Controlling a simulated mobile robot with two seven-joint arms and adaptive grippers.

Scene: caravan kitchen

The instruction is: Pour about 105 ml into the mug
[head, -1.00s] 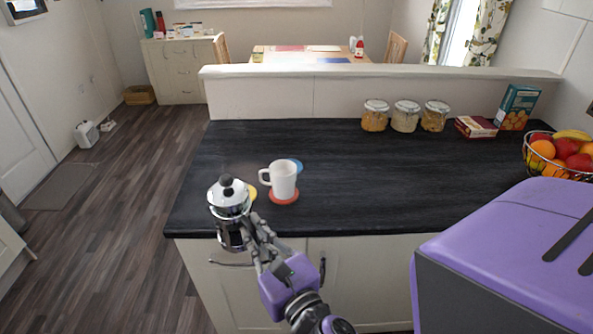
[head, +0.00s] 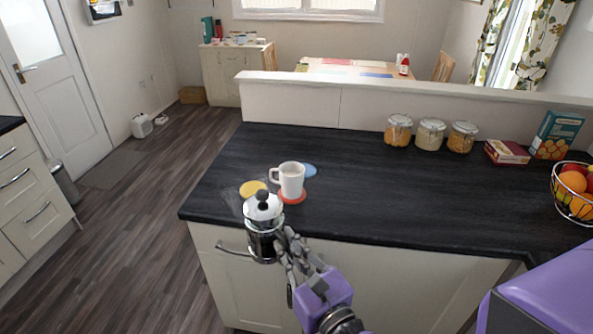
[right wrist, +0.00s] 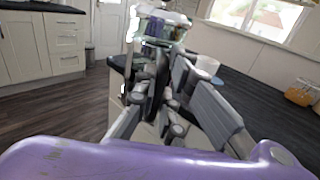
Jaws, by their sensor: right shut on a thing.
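A white mug (head: 291,181) stands upright on a red coaster (head: 296,200) near the counter's front edge, its handle to the left. My right gripper (head: 284,246) is shut on a French press (head: 264,243) with a metal lid, black knob and dark contents. The press looks upright, at the counter's front edge, in front of and slightly left of the mug, apart from it. The right wrist view shows the press (right wrist: 163,27) between the fingers, partly hidden by them, and part of the mug (right wrist: 207,65) to its right. The mug's inside is not clear. My left gripper is out of view.
A yellow coaster (head: 253,188) and a blue coaster (head: 309,170) lie beside the mug. Glass jars (head: 430,135), boxes (head: 507,152) and a fruit basket (head: 576,190) stand toward the back and right. The middle of the dark counter (head: 380,190) is clear.

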